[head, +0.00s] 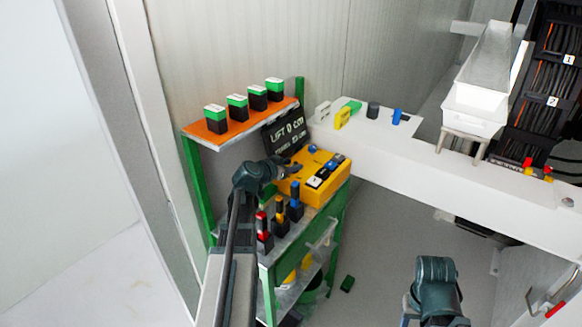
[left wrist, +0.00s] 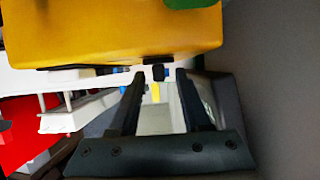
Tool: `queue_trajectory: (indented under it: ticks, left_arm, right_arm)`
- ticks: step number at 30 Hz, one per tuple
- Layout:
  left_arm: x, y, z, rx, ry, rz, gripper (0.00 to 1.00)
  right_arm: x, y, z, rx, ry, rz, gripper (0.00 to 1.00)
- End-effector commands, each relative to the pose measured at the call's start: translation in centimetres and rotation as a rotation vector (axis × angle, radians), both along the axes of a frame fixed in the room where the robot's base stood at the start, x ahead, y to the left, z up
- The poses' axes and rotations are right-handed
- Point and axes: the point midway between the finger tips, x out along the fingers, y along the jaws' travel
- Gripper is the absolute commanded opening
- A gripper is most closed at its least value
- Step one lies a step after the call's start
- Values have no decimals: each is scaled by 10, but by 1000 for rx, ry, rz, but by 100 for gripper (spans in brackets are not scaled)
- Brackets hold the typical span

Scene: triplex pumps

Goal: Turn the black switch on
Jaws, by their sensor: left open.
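A yellow control box (head: 325,182) sits on a green-framed cart, with small black, white and blue parts on its top. Which black part is the black switch is too small to tell in the head view. My left gripper (head: 291,169) is at the left edge of the box, with its fingertips pointing toward it. In the left wrist view the yellow box (left wrist: 110,30) fills the top, and my left gripper (left wrist: 160,77) is open. A small black knob (left wrist: 158,72) shows between its fingertips; I cannot tell whether they touch it.
A black display panel (head: 286,133) reading "LIFT 0 cm" stands behind the box. An orange shelf (head: 208,138) holds several green-and-black blocks. Red, orange and blue-topped parts (head: 279,215) stand near my left arm. A white counter (head: 425,155) extends right.

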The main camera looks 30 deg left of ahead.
Motion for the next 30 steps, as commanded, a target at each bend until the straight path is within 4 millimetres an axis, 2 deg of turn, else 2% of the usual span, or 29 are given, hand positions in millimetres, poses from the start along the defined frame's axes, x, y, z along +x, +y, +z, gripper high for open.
queue_trajectory:
  ticks: [3, 4, 9, 12, 22, 30]
  left_arm:
    - [0, 0, 0, 0, 0, 0, 48]
    - [0, 0, 0, 0, 0, 0, 44]
    - [0, 0, 0, 0, 0, 0, 13]
    - [0, 0, 0, 0, 0, -1, 0]
    - [-1, -3, -1, -1, 4, 24, 0]
    - [-1, -5, -2, 1, 10, 200, 0]
  right_arm:
    - [0, 0, 0, 0, 0, 0, 50]
    - [0, 0, 0, 0, 0, 0, 50]
    - [0, 0, 0, 0, 0, 0, 50]
    - [0, 0, 0, 0, 0, 0, 50]
    - [0, 0, 0, 0, 0, 0, 50]
    - [0, 0, 0, 0, 0, 0, 50]
